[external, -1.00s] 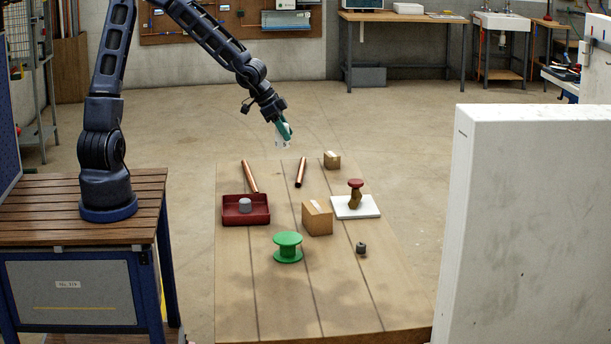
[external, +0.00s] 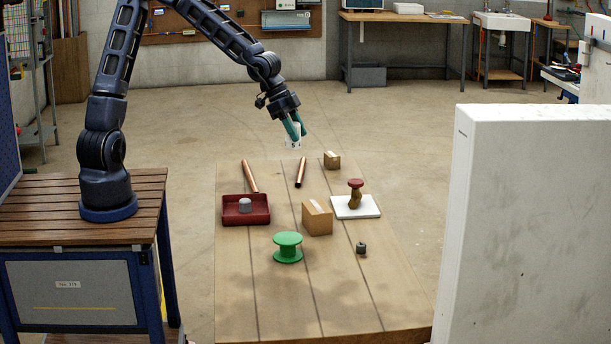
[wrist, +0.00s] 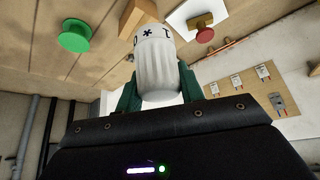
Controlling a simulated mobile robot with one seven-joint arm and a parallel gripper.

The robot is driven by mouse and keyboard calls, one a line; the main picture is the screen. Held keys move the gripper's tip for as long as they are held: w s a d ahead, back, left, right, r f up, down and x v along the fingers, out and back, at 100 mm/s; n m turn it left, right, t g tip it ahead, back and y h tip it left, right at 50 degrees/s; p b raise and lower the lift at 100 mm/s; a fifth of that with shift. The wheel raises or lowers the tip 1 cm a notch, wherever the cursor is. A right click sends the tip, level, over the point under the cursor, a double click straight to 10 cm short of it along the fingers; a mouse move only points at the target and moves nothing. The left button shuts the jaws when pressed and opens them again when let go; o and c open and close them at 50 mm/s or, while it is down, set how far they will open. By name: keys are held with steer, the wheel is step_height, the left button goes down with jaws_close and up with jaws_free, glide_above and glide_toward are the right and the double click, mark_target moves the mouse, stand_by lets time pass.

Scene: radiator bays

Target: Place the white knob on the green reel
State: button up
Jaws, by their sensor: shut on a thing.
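The white knob (wrist: 158,65) is ribbed, with dark marks near its top, and sits between the green fingers of my gripper (wrist: 155,88) in the wrist view. My gripper (external: 294,129) is shut on the knob (external: 291,140) and holds it in the air above the far end of the wooden table. The green reel (external: 288,246) stands upright on the table, nearer the camera and well below my gripper. Its flat round top is bare. The reel also shows at the upper left of the wrist view (wrist: 75,37).
A cardboard box (external: 317,218) stands right of and behind the reel. A red tray (external: 260,217) with a grey piece lies behind it to the left. A stamp on a white board (external: 368,211), copper pipes (external: 301,172) and a small box (external: 332,160) lie around. The table front is clear.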

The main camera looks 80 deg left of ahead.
steer(key=d+r+m+g+h, duration=0.15)
steer(key=d+m, duration=0.25)
steer(key=d, duration=0.8)
step_height(320, 180, up, 2)
steer(key=m+g+h, duration=0.1)
steer(key=m, duration=0.3)
glide_above(289, 239)
step_height(289, 239, down, 19)
steer(key=shift+f, duration=0.15)
steer(key=shift+f, duration=0.15)
steer(key=o, duration=1)
steer(key=shift+o, duration=0.2)
